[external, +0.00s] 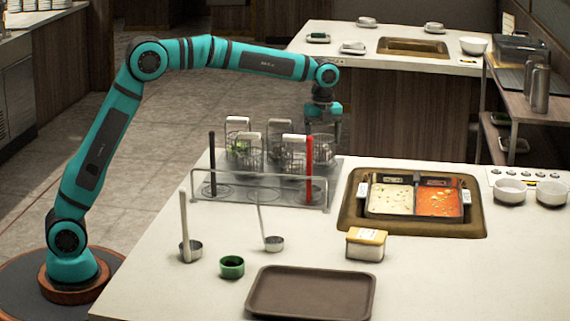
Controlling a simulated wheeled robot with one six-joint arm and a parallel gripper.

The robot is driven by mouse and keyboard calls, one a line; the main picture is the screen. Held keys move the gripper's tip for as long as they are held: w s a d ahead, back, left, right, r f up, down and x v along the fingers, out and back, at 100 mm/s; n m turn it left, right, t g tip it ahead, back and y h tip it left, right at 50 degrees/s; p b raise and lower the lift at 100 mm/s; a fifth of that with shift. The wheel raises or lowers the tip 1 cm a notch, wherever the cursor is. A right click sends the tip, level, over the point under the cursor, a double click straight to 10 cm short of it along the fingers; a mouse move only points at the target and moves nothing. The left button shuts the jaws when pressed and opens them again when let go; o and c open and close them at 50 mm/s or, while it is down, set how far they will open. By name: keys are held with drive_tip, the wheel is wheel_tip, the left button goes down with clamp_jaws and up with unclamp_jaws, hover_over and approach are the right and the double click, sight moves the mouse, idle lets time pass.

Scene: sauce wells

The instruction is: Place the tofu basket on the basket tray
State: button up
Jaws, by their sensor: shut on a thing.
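My gripper (323,126) points down over the back right of the wire rack (262,206). It is shut on a wire basket (322,152), which shows only partly below the fingers and behind other baskets. I cannot tell its contents, or whether its bottom touches the rack. Several wire baskets with white handle tags stand in the rack, one with green food (238,150). A brown tray (310,291) lies empty at the table's front. No label shows which item is the basket tray.
A black rod (212,165) and a red rod (309,170) stand at the rack. A two-part pot (416,197) with pale and red broth sits in the counter at right. Ladles (190,247), a green cup (232,266) and a yellow-lidded box (366,244) stand in front.

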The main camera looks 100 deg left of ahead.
drive_tip(key=shift+f, duration=0.3)
drive_tip(key=shift+f, duration=0.1)
drive_tip(key=o, duration=1.2)
drive_tip(key=shift+c, duration=0.2)
wheel_tip(320, 180, up, 12)
drive_tip(key=shift+r, duration=0.1)
drive_tip(key=shift+d+r, duration=0.1)
